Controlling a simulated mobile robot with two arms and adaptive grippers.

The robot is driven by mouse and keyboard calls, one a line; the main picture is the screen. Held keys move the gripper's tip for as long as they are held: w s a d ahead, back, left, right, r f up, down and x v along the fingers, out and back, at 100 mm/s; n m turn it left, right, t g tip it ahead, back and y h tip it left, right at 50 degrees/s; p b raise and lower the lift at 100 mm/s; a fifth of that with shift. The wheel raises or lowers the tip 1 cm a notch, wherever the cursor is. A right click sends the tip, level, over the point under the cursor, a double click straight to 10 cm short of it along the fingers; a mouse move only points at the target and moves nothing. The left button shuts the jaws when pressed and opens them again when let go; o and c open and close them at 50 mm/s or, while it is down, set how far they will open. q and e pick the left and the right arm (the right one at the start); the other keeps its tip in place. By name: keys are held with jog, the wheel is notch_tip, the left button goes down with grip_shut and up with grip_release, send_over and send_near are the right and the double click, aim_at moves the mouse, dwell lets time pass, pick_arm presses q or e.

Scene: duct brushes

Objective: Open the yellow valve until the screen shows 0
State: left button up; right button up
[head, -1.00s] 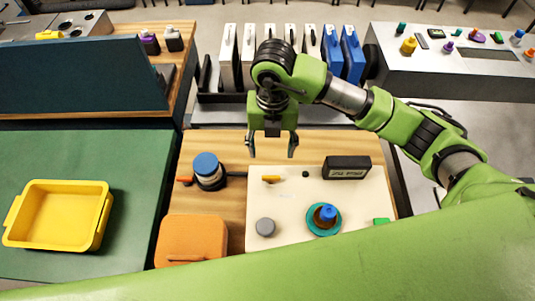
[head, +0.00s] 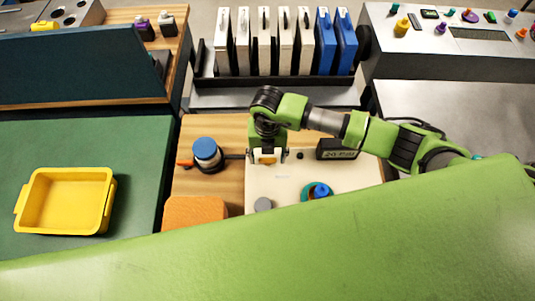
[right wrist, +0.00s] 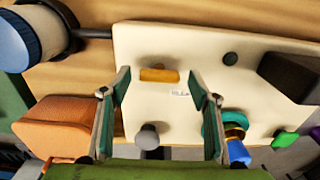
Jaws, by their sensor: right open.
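The yellow valve (head: 267,159) is a short orange-yellow bar on a cream panel (head: 285,182). In the right wrist view the valve (right wrist: 159,75) lies crosswise, between and just beyond the fingertips. My right gripper (head: 267,156) points down over it. The right gripper (right wrist: 158,84) is open, with a finger on either side of the valve and a gap visible on both sides. The black screen box (head: 338,150) stands at the panel's back right; its small text seems to read 20 with a unit. In the wrist view its face is hidden. My left gripper is not in view.
On the panel are a grey knob (right wrist: 147,135), a small black knob (right wrist: 230,58), a teal disc with a blue top (head: 318,190) and a green block (right wrist: 285,139). A blue-topped cylinder (head: 207,152) and an orange box (head: 195,211) stand to the left.

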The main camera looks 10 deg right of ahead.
jog(key=c, duration=1.1)
jog(key=shift+c, duration=0.2)
jog(key=shift+w+f+n+b, duration=0.1)
jog(key=shift+f+n+b, duration=0.05)
jog(key=shift+n+b, duration=0.8)
jog(key=n+b, duration=1.3)
jog(key=b, duration=0.4)
jog(key=shift+b, duration=0.3)
jog(key=shift+n+b, duration=1.05)
jog(key=shift+r, duration=0.2)
